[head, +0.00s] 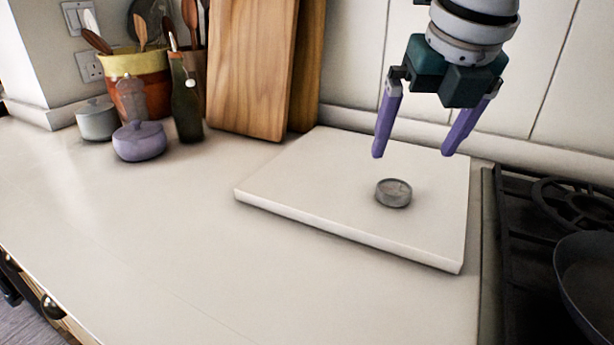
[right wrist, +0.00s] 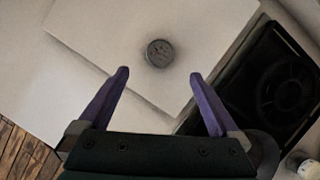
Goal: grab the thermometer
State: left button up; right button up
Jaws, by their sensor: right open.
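The thermometer (head: 393,193) is a small round grey disc with a dial face. It lies on a white board (head: 300,205) on the counter, toward the board's right side. In the right wrist view the thermometer (right wrist: 160,53) lies beyond the fingertips, roughly centred between them. My right gripper (head: 411,154) has purple fingers, is open and empty, and hangs above the board and the thermometer. The right gripper also shows in the right wrist view (right wrist: 159,75). My left gripper is not in view.
A black stove (head: 500,230) with a dark pan (head: 590,280) stands right of the board. Wooden boards (head: 245,70) lean on the wall behind. A green bottle (head: 186,105), a lilac pot (head: 139,142) and a utensil crock (head: 140,75) stand at the back left. The front-left counter is clear.

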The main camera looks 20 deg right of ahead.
aim_at(395, 188)
jog(key=b+x, duration=0.1)
jog(key=x, duration=0.8)
jog(key=shift+w+f, duration=0.15)
jog(key=c, duration=1.5)
